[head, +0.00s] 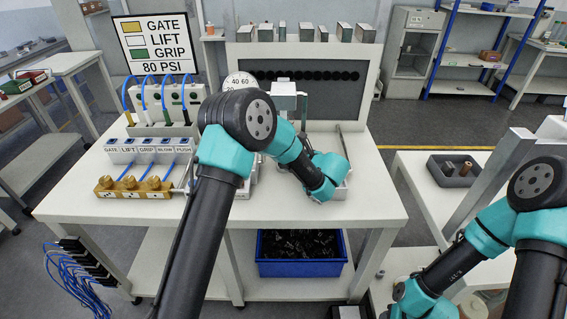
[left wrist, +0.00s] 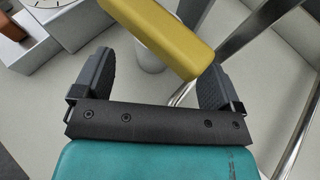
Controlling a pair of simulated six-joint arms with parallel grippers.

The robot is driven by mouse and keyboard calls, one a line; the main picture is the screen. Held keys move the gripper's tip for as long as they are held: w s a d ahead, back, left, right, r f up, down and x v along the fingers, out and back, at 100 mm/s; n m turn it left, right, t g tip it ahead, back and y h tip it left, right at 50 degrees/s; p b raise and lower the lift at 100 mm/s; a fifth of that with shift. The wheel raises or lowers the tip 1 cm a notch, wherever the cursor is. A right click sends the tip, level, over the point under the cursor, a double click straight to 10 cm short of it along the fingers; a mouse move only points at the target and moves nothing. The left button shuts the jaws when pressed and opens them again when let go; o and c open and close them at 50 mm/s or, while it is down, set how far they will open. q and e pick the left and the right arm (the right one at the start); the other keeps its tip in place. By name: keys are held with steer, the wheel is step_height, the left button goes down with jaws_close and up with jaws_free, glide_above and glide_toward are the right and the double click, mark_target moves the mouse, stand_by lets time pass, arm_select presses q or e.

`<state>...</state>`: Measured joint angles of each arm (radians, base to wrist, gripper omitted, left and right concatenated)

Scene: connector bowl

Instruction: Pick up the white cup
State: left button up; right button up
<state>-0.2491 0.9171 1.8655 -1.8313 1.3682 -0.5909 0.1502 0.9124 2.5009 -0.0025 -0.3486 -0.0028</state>
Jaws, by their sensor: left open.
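A smooth white cylindrical thing (left wrist: 150,58), which may be the white cup, shows in the left wrist view. A yellow bar (left wrist: 165,35) crosses in front of its upper part, so its rim and full shape are hidden. My left gripper (left wrist: 152,78) is open, with its two dark fingers spread to either side of the white thing and nothing held between them. In the head view my left arm reaches over the table and hides its gripper and that spot. I cannot make out a cup on the table there. My right gripper is not visible.
The white table (head: 300,218) holds a valve panel (head: 150,150) at left and a grey perforated backboard (head: 360,72). A metal bar (left wrist: 245,52) runs right of the open fingers. A blue bin (head: 303,268) sits below; a dark tray (head: 452,172) stands at right.

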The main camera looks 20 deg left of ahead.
arm_select(q)
steer(key=shift+x, duration=2.55)
steer(key=shift+s+a+r, duration=0.1)
steer(key=shift+r, duration=0.05)
steer(key=shift+c, duration=0.4)
steer(key=c, duration=1)
steer(key=shift+c, duration=0.2)
steer(key=shift+r, duration=0.35)
